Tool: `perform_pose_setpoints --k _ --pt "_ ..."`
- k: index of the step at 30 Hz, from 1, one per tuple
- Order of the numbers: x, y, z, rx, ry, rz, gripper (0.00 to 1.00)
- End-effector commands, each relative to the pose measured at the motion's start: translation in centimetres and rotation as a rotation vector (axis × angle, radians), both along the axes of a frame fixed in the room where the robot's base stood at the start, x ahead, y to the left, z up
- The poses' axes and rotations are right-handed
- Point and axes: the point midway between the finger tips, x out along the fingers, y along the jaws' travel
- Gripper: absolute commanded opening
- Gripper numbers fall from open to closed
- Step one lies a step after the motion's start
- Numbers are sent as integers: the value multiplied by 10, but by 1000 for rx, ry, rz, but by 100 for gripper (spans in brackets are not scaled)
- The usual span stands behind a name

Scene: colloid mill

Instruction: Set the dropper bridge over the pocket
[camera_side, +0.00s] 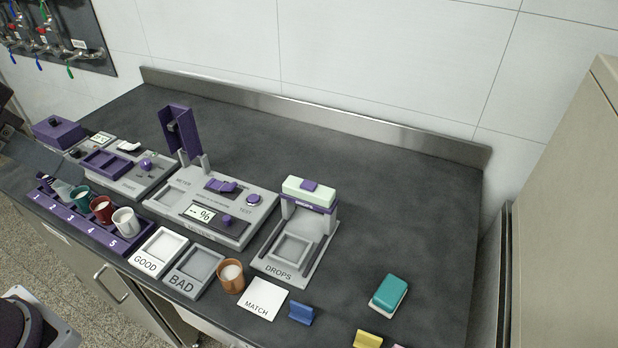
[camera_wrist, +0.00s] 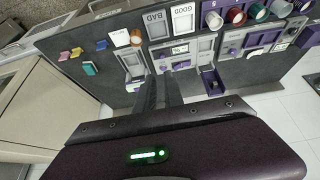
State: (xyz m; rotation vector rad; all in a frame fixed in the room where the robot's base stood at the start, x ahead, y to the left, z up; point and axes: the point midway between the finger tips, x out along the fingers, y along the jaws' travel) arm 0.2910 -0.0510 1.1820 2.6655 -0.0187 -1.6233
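The dropper bridge (camera_side: 309,193), with a pale green top and a purple band, stands at the back end of the grey DROPS base (camera_side: 275,268). The square pocket (camera_side: 292,249) lies in front of the bridge and is uncovered from above. The DROPS base also shows small in the wrist view (camera_wrist: 131,63). My gripper (camera_wrist: 160,84) shows in the wrist view as two dark fingers with a gap between them, and I see nothing held there. It is high above the counter, away from the bridge. I cannot make out its fingertips in the side view.
A copper cup (camera_side: 231,277) and a white MATCH card (camera_side: 264,303) are near the DROPS base. A meter with a raised purple lid (camera_side: 181,132) stands left. A cup rack (camera_side: 95,230) is farther left. Teal (camera_side: 389,292) and blue (camera_side: 301,313) pieces lie right. The back-right counter is clear.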

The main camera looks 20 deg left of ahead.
Motion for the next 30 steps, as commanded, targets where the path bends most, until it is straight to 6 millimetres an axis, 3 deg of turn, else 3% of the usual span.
perform_pose_setpoints --k 4,8,11,15,18,22,25,30 --pt "86 -15 26 -35 44 3 0" --pt "169 -38 24 -47 78 15 0" --pt "231 -62 4 -43 100 20 0" --pt "303 -102 -45 -22 124 20 0" --pt "337 -129 -85 -2 134 13 0" --pt "359 -153 -123 16 139 3 0" --pt "365 -162 -137 23 139 -2 0" --pt "367 -164 -140 24 139 -2 0"
